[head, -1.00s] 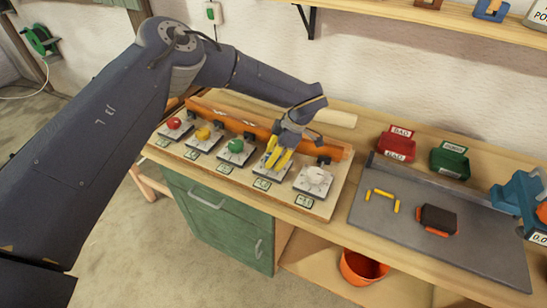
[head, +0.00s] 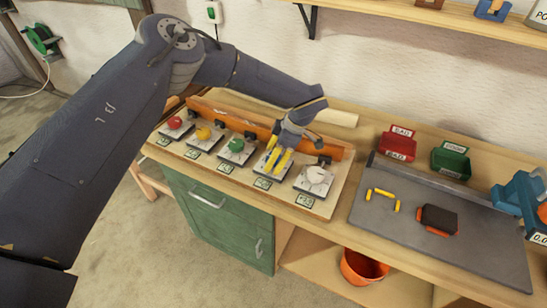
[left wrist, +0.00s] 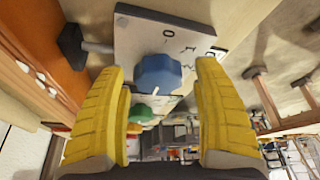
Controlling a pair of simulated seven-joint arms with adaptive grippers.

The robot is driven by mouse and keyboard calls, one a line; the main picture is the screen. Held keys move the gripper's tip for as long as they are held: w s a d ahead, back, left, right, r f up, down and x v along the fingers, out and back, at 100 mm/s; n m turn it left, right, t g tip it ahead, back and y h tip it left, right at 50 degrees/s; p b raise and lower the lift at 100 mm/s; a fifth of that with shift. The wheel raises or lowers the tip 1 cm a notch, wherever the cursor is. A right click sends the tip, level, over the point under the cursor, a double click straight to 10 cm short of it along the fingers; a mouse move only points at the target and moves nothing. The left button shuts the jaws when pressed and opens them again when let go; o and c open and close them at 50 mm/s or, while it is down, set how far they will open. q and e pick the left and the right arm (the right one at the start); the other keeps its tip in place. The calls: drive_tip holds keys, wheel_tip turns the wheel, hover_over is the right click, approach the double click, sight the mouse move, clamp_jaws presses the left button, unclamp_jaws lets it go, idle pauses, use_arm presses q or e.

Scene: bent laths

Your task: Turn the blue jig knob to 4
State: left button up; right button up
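The blue jig knob (left wrist: 158,76) sits on a pale square plate (left wrist: 205,22) with dark marks, among them a 0 near its edge. I cannot read which number it points to. My left gripper (head: 278,162) has yellow fingers pointing down over the fourth plate in the row. In the left wrist view its fingers are open on either side of the blue knob, with a gap visible on both sides. In the head view the fingers hide the knob. My right gripper is not in view.
Red (head: 174,122), yellow (head: 203,133) and green (head: 236,145) knobs stand left of my gripper, a white knob (head: 316,175) right. An orange lath (head: 230,115) runs behind. Red (head: 398,145) and green (head: 451,159) bins and a grey mat (head: 400,232) lie further right.

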use_arm(q)
drive_tip(key=v, duration=1.2)
idle(0.5)
